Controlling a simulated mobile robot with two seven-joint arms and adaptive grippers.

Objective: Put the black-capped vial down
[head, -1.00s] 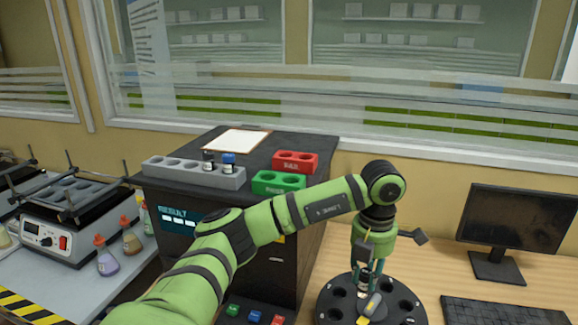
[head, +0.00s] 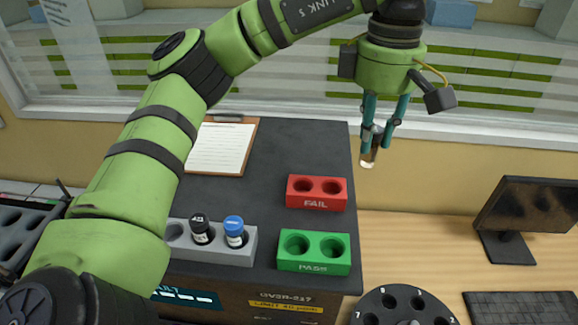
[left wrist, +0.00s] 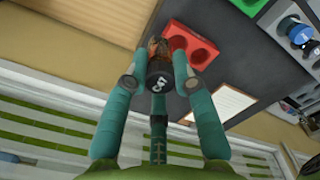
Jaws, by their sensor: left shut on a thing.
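My left gripper (head: 378,130) is shut on a vial (head: 368,158) and holds it in the air, right of the black cabinet's top in the head view. In the left wrist view the vial's black cap (left wrist: 160,82) with a white mark sits between the fingers, with its amber body (left wrist: 157,48) beyond. Another black-capped vial (head: 200,229) and a blue-capped vial (head: 234,231) stand in the grey rack (head: 248,245). The red FAIL block (head: 316,204) and green PASS block (head: 313,266) show empty holes. My right gripper is not in view.
A clipboard (head: 220,148) lies at the back of the black cabinet top (head: 262,180). A round black carousel (head: 375,306) stands on the wooden desk, near a monitor (head: 525,215) and keyboard (head: 520,307). The cabinet top between clipboard and red block is clear.

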